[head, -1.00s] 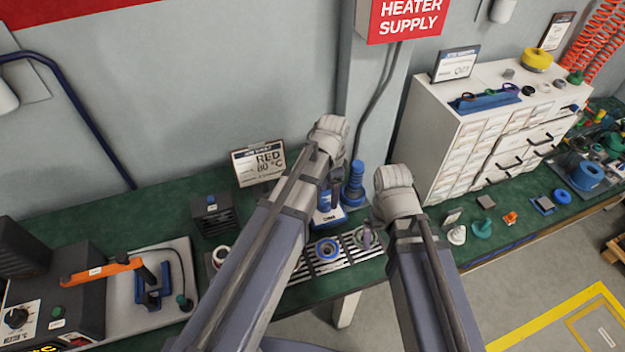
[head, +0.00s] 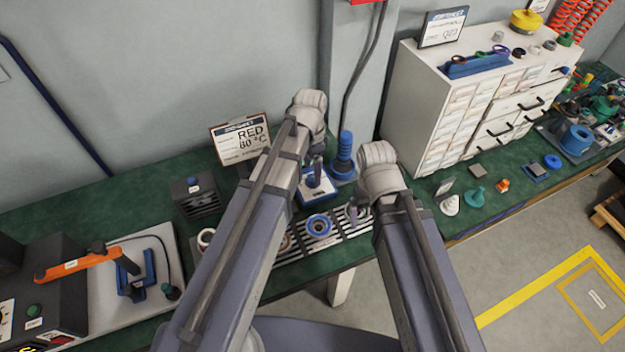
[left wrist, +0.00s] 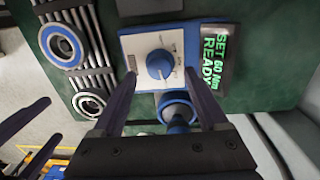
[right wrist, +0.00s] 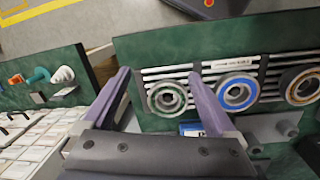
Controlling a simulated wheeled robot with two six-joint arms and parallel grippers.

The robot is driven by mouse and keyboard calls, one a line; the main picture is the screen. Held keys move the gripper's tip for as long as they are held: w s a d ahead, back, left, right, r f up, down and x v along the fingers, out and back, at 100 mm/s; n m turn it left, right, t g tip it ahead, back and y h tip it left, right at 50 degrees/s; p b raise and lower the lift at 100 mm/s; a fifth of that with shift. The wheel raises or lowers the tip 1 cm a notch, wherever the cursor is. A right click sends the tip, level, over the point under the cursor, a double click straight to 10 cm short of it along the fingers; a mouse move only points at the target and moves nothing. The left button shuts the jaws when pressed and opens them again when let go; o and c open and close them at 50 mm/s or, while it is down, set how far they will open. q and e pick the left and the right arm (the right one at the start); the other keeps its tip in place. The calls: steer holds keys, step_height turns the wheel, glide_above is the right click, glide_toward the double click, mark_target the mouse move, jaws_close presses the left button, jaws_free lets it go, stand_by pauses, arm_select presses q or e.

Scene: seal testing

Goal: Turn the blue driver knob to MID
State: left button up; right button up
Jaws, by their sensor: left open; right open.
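The blue driver knob (left wrist: 159,66) sits on the white face of a blue-edged driver box (left wrist: 134,50), beside a display (left wrist: 214,55) reading SET 60 Nm READY. The dial labels are too small to read. My left gripper (left wrist: 161,76) is open, its fingers on either side of the knob in the left wrist view; I cannot tell whether they touch it. In the head view, my left gripper (head: 317,168) is over the driver box (head: 305,200), partly hiding it. My right gripper (right wrist: 158,74) is open and empty, above a green-ringed bearing (right wrist: 167,98) on the slatted rack.
A blue tower (head: 344,150) stands close behind the driver box. The slatted rack (head: 337,233) holds blue- and orange-ringed bearings too. A RED 80 °C sign (head: 240,138) stands behind on the left. A white drawer cabinet (head: 430,110) is at the right.

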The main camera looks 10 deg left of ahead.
arm_select(q)
steer(key=shift+f+b, duration=1.05)
steer(key=shift+f, duration=0.55)
arm_select(e)
steer(key=shift+f, duration=1.6)
arm_select(q)
steer(key=shift+c, duration=0.2)
jaws_close()
